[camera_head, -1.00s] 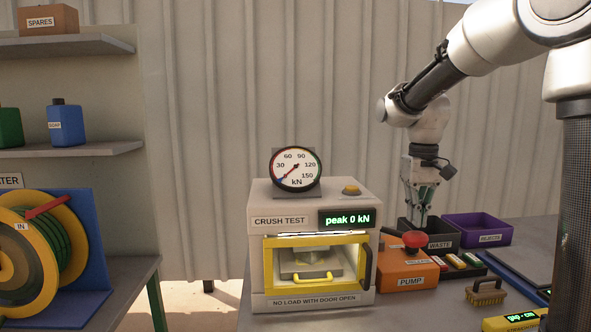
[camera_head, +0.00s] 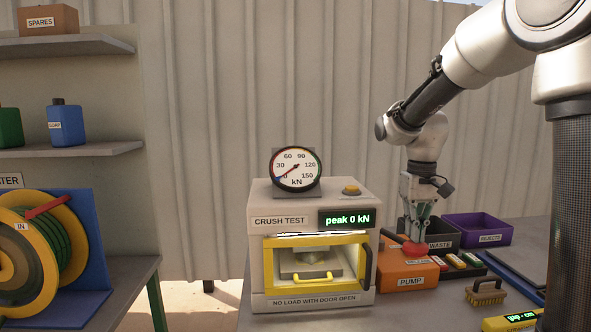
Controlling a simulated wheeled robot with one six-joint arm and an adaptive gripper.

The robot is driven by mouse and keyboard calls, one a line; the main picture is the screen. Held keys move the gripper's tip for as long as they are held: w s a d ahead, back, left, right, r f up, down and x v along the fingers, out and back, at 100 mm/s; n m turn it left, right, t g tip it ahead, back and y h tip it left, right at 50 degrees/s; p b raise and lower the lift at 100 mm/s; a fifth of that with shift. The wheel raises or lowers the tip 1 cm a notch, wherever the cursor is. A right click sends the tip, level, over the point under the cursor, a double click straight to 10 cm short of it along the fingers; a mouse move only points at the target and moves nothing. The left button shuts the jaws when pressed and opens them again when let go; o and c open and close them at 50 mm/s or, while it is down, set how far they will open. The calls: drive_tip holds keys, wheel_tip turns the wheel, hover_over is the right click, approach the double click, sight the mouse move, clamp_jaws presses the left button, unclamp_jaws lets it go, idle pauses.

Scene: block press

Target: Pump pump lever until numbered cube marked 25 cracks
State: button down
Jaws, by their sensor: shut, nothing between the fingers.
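The crush test press (camera_head: 283,240) stands on the bench with its yellow-framed window in front. A grey block-like shape shows dimly inside; I cannot make out a cube or a number 25. The dial gauge (camera_head: 297,169) on top has its needle near the low end, and the display (camera_head: 347,219) reads "peak 0 kN". The orange pump (camera_head: 405,276) is to the right, with the red knob of its pump lever (camera_head: 412,250) low over its top. My gripper (camera_head: 416,237) is shut and empty, pointing down right at the red knob, seemingly touching it.
A dark waste bin (camera_head: 441,235) and a purple rejects bin (camera_head: 478,232) stand behind the pump. A brush (camera_head: 486,293) and a yellow display unit (camera_head: 512,321) lie at the right front. The bench is clear just in front of the pump.

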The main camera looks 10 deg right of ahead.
drive_tip(key=shift+f, duration=3)
drive_tip(key=shift+r, duration=0.15)
wheel_tip(320, 180, up, 13)
drive_tip(key=shift+r, duration=0.2)
wheel_tip(320, 180, up, 9)
drive_tip(key=t, duration=0.2)
hover_over(412, 250)
drive_tip(key=w+d, duration=0.3)
drive_tip(key=w, duration=0.2)
drive_tip(key=shift+s+a+f, duration=0.1)
drive_tip(key=shift+a+f, duration=0.1)
drive_tip(key=shift+f, duration=0.05)
